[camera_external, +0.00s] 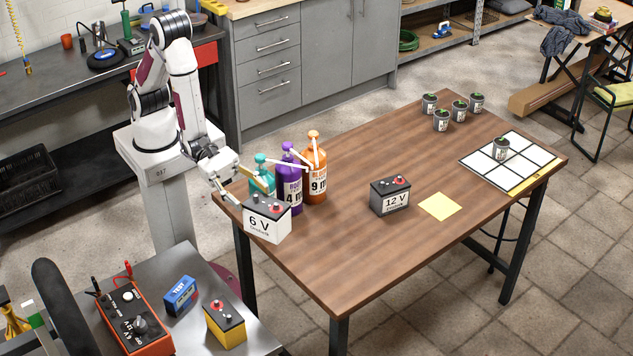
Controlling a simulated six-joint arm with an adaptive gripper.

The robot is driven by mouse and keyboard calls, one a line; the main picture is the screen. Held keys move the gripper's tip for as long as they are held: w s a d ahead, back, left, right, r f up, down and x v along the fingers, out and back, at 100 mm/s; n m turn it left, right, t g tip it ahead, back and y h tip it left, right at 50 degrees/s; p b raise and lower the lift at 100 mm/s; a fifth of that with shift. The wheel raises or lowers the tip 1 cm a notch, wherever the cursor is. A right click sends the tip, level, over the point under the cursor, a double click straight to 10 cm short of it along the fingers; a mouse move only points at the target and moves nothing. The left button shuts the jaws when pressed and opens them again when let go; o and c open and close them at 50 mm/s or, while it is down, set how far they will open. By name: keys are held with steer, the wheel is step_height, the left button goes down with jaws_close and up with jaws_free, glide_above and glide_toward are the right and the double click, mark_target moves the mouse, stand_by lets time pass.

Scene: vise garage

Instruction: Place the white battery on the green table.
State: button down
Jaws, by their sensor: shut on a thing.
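The white battery (265,228), marked 6 V, has a dark top with red terminals. It is upright at the left corner of the brown wooden table (330,270). My gripper (243,190) is at its upper left side and shut on it; the fingertips are partly hidden. I cannot tell whether the battery touches the tabletop or hangs just above it. The large tables in view look brown and dark grey; no green tabletop shows clearly.
Teal, purple and orange pump bottles (290,180) stand close behind the battery. A dark 12 V battery (390,196) and yellow note (440,207) are mid-table. Several small cans (441,121) and a white grid (525,165) lie farther back. A grey cart (190,335) holds a tester and batteries.

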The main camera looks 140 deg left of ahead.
steer(key=shift+r, duration=0.35)
steer(key=shift+r, duration=5.35)
steer(key=w+a+n+g+y, duration=0.15)
steer(key=a+n+y, duration=0.45)
steer(key=a, duration=1.9)
steer(key=s+a+n+g+y, duration=0.2)
steer(key=s+a+y, duration=0.2)
steer(key=a, duration=0.8)
steer(key=s+a+n+g+y, duration=0.1)
steer(key=s+a+g+y, duration=0.3)
steer(key=a, duration=0.8)
step_height(320, 180, down, 15)
steer(key=t, duration=0.2)
steer(key=shift+s+h, duration=0.3)
steer(key=shift+s, duration=0.05)
steer(key=shift+d, duration=0.1)
steer(key=shift+f, duration=2.8)
steer(key=shift+f, duration=0.2)
steer(key=shift+f, duration=1.9)
